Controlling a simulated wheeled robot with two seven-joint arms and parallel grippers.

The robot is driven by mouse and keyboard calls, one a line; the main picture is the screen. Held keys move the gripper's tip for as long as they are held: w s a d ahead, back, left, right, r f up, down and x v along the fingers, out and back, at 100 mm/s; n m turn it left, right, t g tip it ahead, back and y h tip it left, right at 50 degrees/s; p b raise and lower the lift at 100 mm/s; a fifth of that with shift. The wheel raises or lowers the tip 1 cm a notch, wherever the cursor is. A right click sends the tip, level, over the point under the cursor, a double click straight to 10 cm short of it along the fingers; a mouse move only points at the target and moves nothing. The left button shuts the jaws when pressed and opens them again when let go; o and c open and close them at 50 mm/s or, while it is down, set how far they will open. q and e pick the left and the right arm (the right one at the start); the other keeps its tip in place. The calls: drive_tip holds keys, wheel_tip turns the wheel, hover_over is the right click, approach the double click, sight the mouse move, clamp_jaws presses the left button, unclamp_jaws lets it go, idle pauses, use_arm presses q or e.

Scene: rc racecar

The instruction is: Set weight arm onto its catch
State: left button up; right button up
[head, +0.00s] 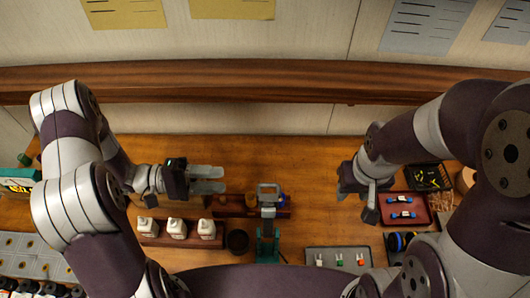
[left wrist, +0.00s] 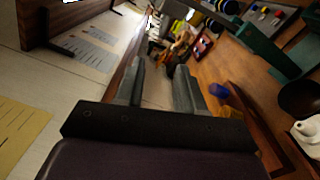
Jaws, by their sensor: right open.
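A teal stand (head: 267,243) stands near the middle of the workbench. A grey and blue framed piece (head: 268,195) is at its top end; I cannot tell which part is the weight arm and which the catch. In the left wrist view the teal stand (left wrist: 268,42) is at the upper right, with a blue part (left wrist: 220,92) near the fingers. My left gripper (head: 222,180) is open and empty, left of the framed piece and apart from it. Its fingers also show in the left wrist view (left wrist: 160,85). My right gripper (head: 360,200) is open, to the right of the stand.
A dark round cup (head: 238,242) is left of the stand. A grey tray (head: 312,258) with small coloured parts lies in front. A red tray (head: 390,217) holds blue parts at right. A wooden rail (head: 250,82) runs behind.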

sight(266, 184)
use_arm(q)
drive_tip(key=d+b, duration=0.1)
drive_tip(key=d, duration=0.2)
drive_tip(key=d+b, duration=0.1)
drive_tip(key=d, duration=0.3)
drive_tip(key=d+b, duration=0.1)
drive_tip(key=d, duration=0.3)
drive_tip(key=shift+s, duration=0.4)
drive_tip(key=shift+d, duration=0.35)
drive_tip(key=shift+s+d+r, duration=0.2)
drive_tip(key=shift+s+d, duration=0.15)
drive_tip(key=shift+s, duration=0.05)
drive_tip(key=shift+w, duration=0.15)
drive_tip(key=c, duration=0.3)
drive_tip(key=shift+w+f, duration=0.1)
clamp_jaws()
use_arm(e)
drive_tip(key=f, duration=0.1)
drive_tip(key=s+f, duration=0.1)
drive_tip(key=f, duration=0.1)
drive_tip(key=shift+s+d, duration=0.1)
drive_tip(key=shift+s, duration=0.1)
